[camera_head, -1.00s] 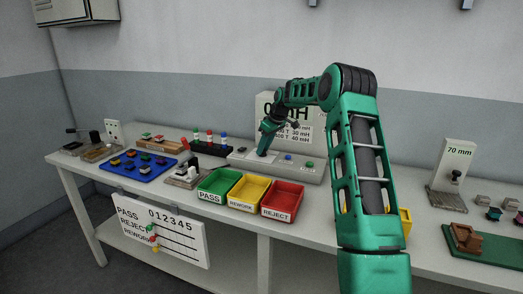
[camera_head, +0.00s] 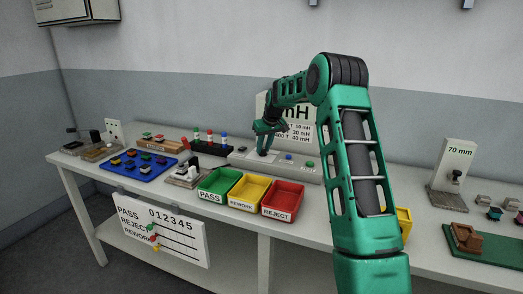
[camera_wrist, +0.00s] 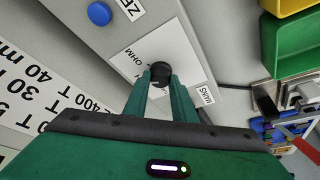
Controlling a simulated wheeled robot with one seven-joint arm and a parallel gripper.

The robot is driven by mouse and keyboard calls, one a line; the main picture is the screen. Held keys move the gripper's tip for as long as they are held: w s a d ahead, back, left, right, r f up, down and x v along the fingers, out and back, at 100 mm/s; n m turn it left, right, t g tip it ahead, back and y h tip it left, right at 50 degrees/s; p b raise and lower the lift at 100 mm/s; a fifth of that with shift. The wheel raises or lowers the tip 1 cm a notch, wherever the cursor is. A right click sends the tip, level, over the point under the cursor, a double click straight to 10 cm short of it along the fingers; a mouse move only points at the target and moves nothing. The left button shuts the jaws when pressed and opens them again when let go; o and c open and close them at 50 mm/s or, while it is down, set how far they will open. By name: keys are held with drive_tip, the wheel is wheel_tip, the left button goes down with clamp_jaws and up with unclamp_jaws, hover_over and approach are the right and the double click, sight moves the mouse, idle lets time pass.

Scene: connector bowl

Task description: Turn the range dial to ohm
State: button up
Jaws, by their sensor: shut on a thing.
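The range dial is a black round knob (camera_wrist: 160,72) on a white label plate on the meter's grey sloped base. In the wrist view my gripper (camera_wrist: 162,84) is shut on the dial, one green finger on each side. A pale mark shows on the dial's near side. The word OHM (camera_wrist: 126,59) is printed beside the dial. In the head view my gripper (camera_head: 263,150) reaches down onto the meter base (camera_head: 300,172), and the dial is mostly hidden by it. The meter's display board (camera_head: 302,115) shows "mH", partly covered by my arm.
Green, yellow and red trays (camera_head: 283,200) stand in front of the meter. A blue board (camera_head: 140,165) with several small parts lies to the left.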

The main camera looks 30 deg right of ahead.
drive_tip(key=m+h, duration=0.1)
drive_tip(key=m, duration=0.3)
drive_tip(key=m+h, duration=0.1)
drive_tip(key=m, duration=0.2)
drive_tip(key=shift+w+a+g+h, duration=0.15)
drive_tip(key=shift+a+g+h, duration=0.15)
drive_tip(key=shift+g, duration=0.1)
drive_tip(key=shift+c, duration=0.2)
drive_tip(key=shift+o, duration=0.2)
drive_tip(key=o, duration=1)
drive_tip(key=shift+r, duration=0.1)
drive_tip(key=v, duration=1)
drive_tip(key=shift+r, duration=0.25)
